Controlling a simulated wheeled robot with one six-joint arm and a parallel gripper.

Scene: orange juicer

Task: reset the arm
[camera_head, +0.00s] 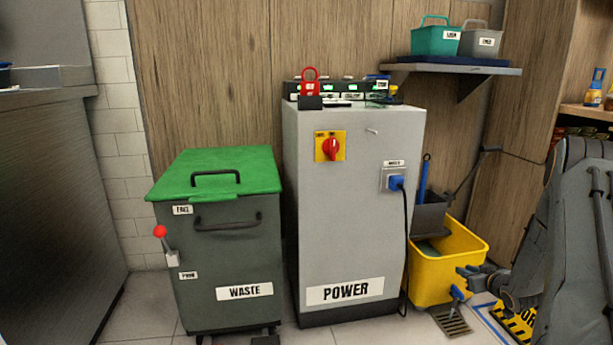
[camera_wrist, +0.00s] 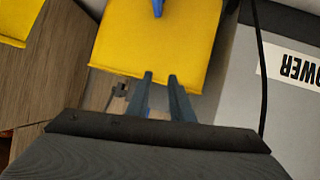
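My gripper (camera_wrist: 160,77) shows in the wrist view with its two blue-grey fingers apart and nothing between them. In the head view my gripper (camera_head: 460,282) is low at the right, in front of the yellow mop bucket (camera_head: 440,262). The bucket (camera_wrist: 155,45) fills the top middle of the wrist view, beyond the fingertips. I see no contact between fingers and bucket, but the exact gap cannot be told. My arm stands at the right edge of the head view, bent low.
The grey power cabinet (camera_head: 350,220) stands left of the bucket, with a black cable (camera_head: 405,250) hanging down its side. The green-lidded waste bin (camera_head: 225,255) is farther left. A wall shelf (camera_head: 450,70) is above the bucket. A floor sign (camera_head: 513,322) lies near my arm.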

